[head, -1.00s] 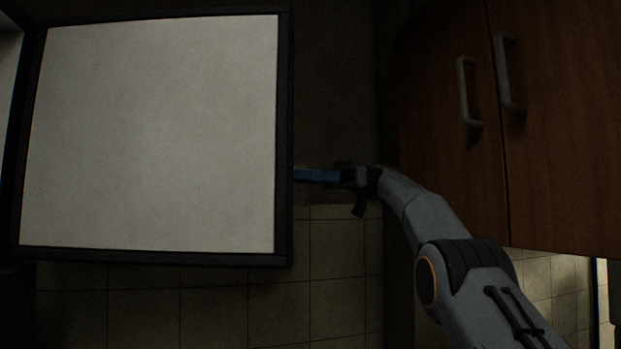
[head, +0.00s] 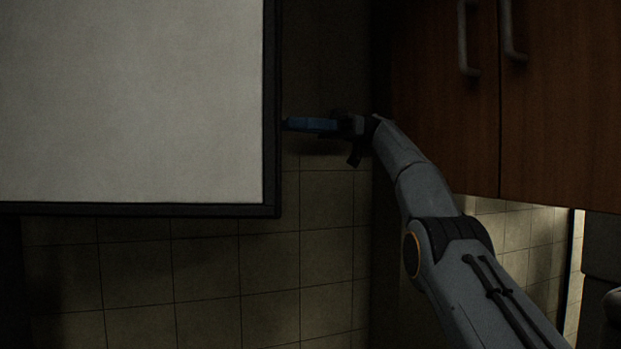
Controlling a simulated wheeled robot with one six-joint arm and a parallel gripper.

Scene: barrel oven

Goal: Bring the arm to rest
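My gripper (head: 298,124) shows in the head view at the end of my grey arm, which reaches up from the lower right. Its blue finger part points left, close to the right edge of the white panel. I see it side-on and dark, so whether the fingers are open or shut does not show. No held object can be made out.
A large white panel with a black frame (head: 271,120) fills the upper left. A brown wooden cabinet (head: 560,130) with metal handles hangs at the upper right, behind my arm. A dim tiled wall (head: 210,270) lies below the panel. A grey object (head: 604,260) stands at the right edge.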

